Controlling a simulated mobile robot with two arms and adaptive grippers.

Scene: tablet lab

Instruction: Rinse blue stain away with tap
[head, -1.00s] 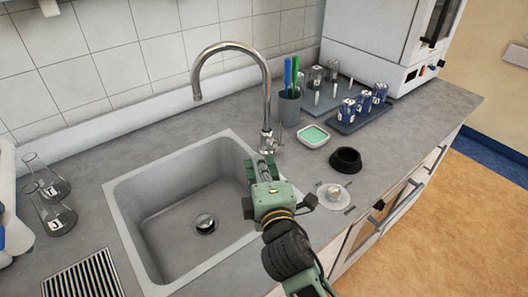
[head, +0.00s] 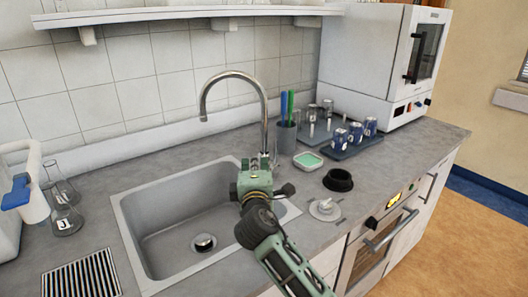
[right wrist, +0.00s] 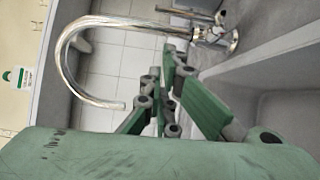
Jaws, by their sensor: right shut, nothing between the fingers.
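The chrome gooseneck tap (head: 265,105) stands behind the grey sink (head: 128,225), its spout curving over the basin. No water stream shows. No blue stain is visible in the part of the basin I see; my right arm covers its right side. My right gripper (head: 257,163) is shut and empty, in front of the tap's base, which it partly hides. In the right wrist view the gripper's green fingers (right wrist: 165,85) lie close together, with the tap's arch (right wrist: 68,55) and base (right wrist: 215,38) beyond them. I cannot tell whether they touch the tap. My left gripper is out of view.
Right of the tap stand a pen cup (head: 286,137), a green-filled dish (head: 308,161), a black ring-shaped stand (head: 338,180) and a tray (head: 362,146) of blue-labelled vials. Flasks (head: 66,220) stand left of the sink. A shelf (head: 190,13) runs above.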

